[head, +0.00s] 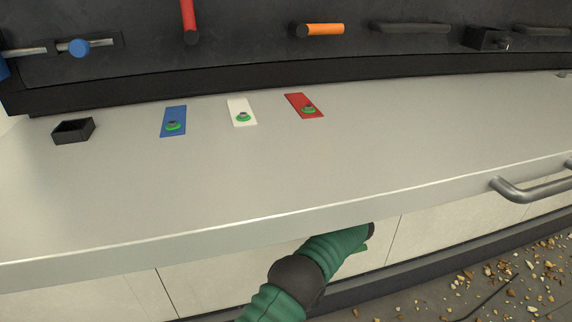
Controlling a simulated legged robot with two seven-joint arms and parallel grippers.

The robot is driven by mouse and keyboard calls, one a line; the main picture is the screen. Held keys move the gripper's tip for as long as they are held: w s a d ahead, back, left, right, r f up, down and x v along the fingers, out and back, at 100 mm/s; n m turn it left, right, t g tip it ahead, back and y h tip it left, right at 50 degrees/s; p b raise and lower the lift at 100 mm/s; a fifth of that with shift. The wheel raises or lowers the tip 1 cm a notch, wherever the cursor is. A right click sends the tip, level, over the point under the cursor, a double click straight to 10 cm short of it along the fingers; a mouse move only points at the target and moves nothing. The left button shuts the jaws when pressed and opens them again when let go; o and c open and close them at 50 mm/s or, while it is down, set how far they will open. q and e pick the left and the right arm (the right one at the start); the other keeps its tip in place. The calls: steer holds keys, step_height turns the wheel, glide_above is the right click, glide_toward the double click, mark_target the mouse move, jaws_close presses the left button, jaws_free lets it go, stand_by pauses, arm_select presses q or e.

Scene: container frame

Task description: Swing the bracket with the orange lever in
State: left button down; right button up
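The orange lever (324,29) lies roughly level on the dark back panel at the top of the head view. A black round end sits at its left, and the lever points right. I cannot make out a separate bracket at it. One green and black arm of mine reaches up from the bottom edge, in front of the counter's front face. No gripper fingers show on it, and neither gripper can be seen. Nothing of mine is near the orange lever.
A blue knob (79,47) on a rod is farther left. Blue (174,115), white (239,104) and red (298,98) plates and a black box (73,130) lie on the counter (380,140). A metal handle (535,190) protrudes at right.

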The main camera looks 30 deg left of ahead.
arm_select(q)
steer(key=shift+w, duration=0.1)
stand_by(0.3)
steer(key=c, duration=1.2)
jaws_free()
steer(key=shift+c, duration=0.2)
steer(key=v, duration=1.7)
steer(key=shift+p, duration=0.4)
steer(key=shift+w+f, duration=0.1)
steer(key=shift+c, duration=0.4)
